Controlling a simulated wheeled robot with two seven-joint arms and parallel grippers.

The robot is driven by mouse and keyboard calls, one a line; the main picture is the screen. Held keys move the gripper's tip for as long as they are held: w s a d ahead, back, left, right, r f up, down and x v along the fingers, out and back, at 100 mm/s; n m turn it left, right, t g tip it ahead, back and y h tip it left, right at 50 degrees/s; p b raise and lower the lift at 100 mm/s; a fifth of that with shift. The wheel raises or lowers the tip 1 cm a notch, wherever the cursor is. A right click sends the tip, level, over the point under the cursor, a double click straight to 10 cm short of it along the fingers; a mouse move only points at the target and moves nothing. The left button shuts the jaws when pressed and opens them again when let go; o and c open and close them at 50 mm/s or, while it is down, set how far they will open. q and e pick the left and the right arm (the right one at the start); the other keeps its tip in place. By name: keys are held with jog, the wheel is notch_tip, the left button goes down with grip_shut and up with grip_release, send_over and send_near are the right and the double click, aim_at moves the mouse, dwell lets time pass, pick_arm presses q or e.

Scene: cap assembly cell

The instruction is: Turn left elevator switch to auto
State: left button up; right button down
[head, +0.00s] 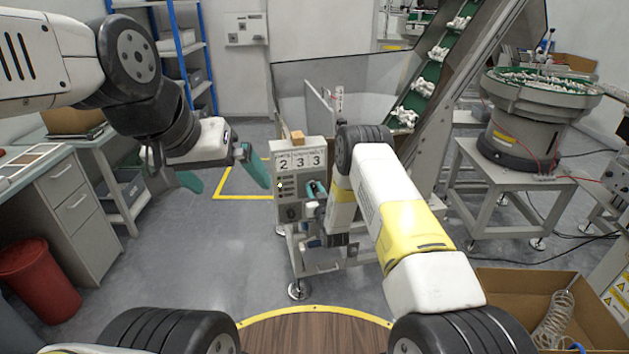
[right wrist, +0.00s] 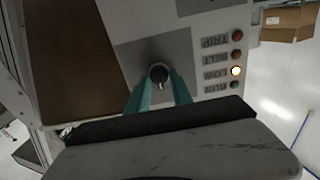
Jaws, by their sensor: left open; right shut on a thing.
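The knob's pointer direction cannot be told. My left gripper (head: 225,180) is open and empty, left of the box.
Indicator lamps (right wrist: 236,71) labelled TRIP, BELT, LOW and RUN sit beside the knob; LOW is lit. The green conveyor (head: 432,72) rises behind the box. A bowl feeder (head: 522,113) stands at right, a cardboard box (head: 500,285) at lower right and a desk (head: 75,200) at left.

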jog(key=c, duration=1.2)
grip_release()
jog(key=shift+o, duration=0.2)
jog(key=shift+s, duration=0.15)
jog(key=v, duration=0.7)
jog(key=shift+s, duration=0.25)
jog(key=shift+d, duration=0.1)
